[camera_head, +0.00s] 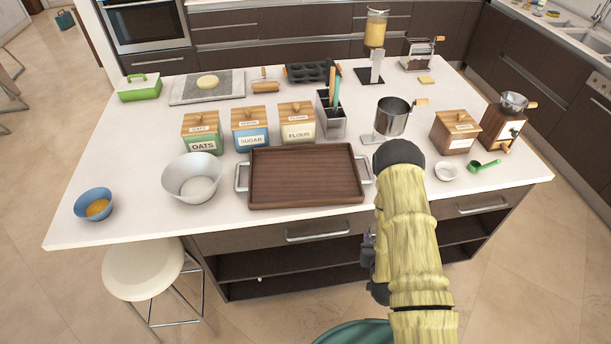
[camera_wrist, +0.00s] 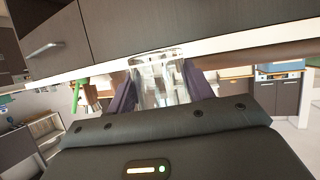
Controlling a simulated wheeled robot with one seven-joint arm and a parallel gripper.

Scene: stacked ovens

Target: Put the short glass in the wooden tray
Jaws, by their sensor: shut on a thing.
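The wooden tray (camera_head: 305,178) is a dark brown rectangle with metal handles at both ends, lying empty near the front edge of the island. In the wrist view, a clear short glass (camera_wrist: 160,82) sits between the two dark fingers of my gripper (camera_wrist: 160,88), which is shut on it. In the head view, my gripper (camera_head: 368,252) shows partly at the left of my arm, in front of the island and low to the right of the tray. I cannot make out the glass there, as my arm covers much of that area.
Wooden-lidded canisters (camera_head: 250,128) stand behind the tray. A drawer handle (camera_head: 318,236) juts from the island front. A white stool (camera_head: 143,268) stands at front left.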

